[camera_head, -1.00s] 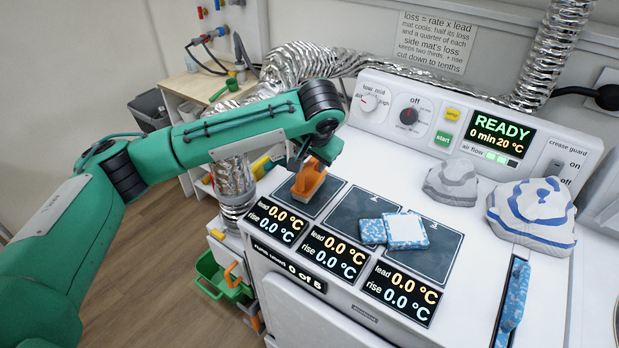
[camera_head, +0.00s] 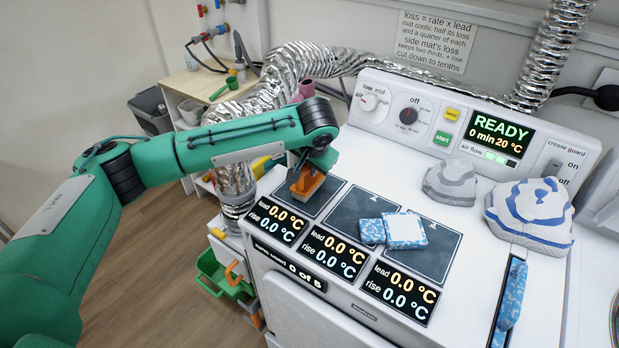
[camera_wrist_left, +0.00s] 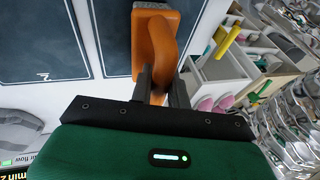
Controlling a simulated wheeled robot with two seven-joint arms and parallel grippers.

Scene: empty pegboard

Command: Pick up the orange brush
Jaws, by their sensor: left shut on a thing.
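The orange brush (camera_head: 306,183) is over the leftmost dark mat (camera_head: 326,193) on the white machine top. It has an orange handle and a paler lower part. My left gripper (camera_head: 309,167) comes down on it from above and is shut on its handle. In the left wrist view the brush (camera_wrist_left: 153,42) stands out beyond the two dark fingers (camera_wrist_left: 160,85), which are on either side of the handle. I cannot tell whether the brush still touches the mat. My right gripper is not in view.
Blue-and-white folded cloths (camera_head: 405,231) lie across the middle and right mats. Grey (camera_head: 452,184) and blue-striped (camera_head: 531,213) cloth heaps sit to the right. The control panel (camera_head: 470,125) rises behind. A silver duct (camera_head: 290,75) runs behind my arm.

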